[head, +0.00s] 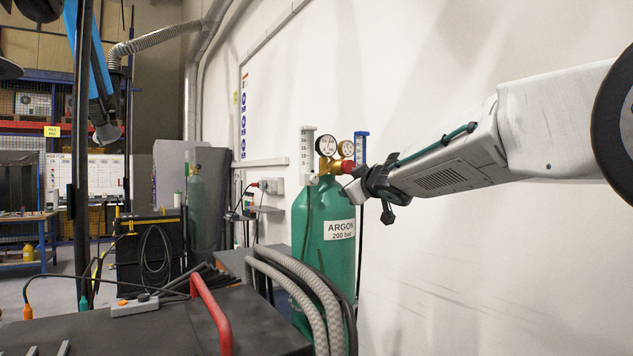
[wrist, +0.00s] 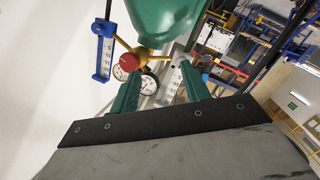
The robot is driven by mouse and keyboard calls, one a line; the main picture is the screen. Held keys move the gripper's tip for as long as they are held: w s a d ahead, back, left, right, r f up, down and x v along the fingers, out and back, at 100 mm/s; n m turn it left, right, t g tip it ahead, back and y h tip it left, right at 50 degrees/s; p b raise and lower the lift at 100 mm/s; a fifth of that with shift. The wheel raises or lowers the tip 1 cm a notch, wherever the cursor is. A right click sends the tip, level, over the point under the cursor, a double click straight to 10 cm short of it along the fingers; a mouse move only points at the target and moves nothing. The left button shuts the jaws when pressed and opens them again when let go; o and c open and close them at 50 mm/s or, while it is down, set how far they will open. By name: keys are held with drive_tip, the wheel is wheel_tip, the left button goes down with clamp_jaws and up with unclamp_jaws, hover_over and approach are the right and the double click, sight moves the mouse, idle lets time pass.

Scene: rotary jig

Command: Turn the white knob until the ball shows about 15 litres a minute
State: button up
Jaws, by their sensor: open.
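A flow tube with a white scale (head: 307,150) stands at the left of the brass regulator (head: 347,150) on the green argon cylinder (head: 325,225). A small pale knob (head: 312,179) shows at its foot. My gripper (head: 368,183) is at the right of the regulator in the head view. In the wrist view my gripper (wrist: 158,70) is open, its two green fingers apart. The white-scaled tube (wrist: 172,84) appears between them, near the right finger. I see nothing held. I cannot make out the ball or its reading.
A second tube with a blue back (head: 361,148) hangs at the right of the regulator. Two round gauges (head: 326,146) and a red knob (wrist: 131,62) sit close by. The wall is close on the right. Grey hoses (head: 305,290) run in front of the cylinder.

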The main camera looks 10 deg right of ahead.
sight(315, 180)
drive_tip(key=w+a+n+y, duration=0.1)
drive_tip(key=w+a, duration=0.1)
drive_tip(key=w, duration=0.2)
drive_tip(key=w+a+n+y, duration=0.2)
drive_tip(key=w, duration=0.2)
drive_tip(key=w+a+r+n+y, duration=0.1)
drive_tip(key=w+a, duration=0.1)
drive_tip(key=w, duration=0.3)
drive_tip(key=shift+a+r+y, duration=0.1)
drive_tip(key=shift+a+y, duration=0.05)
drive_tip(key=shift+y, duration=0.25)
drive_tip(key=c, duration=1)
